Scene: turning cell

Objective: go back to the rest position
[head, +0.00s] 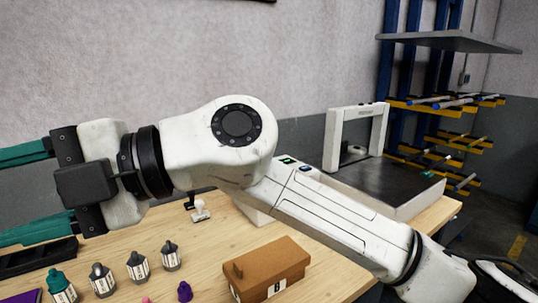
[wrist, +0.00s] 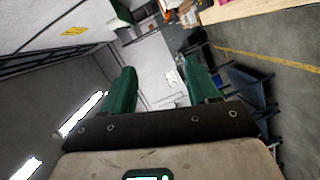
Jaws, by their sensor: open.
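My gripper (head: 8,193) is at the left edge of the head view, raised above the table and pointing left. Its two teal fingers stand wide apart with nothing visible between them, and their tips are cut off by the picture edge. In the wrist view both green fingers of my gripper (wrist: 158,80) show, apart and empty, with the room tilted behind them. My white arm crosses the middle of the head view and hides part of the table and wall.
Below on the wooden table (head: 215,240) stand several small bottles (head: 138,266), a brown box (head: 266,270), a purple piece (head: 184,291) and a white stamp-like object (head: 200,211). A grey-framed machine (head: 385,185) stands behind my arm. A blue rack (head: 450,100) holds rods at right.

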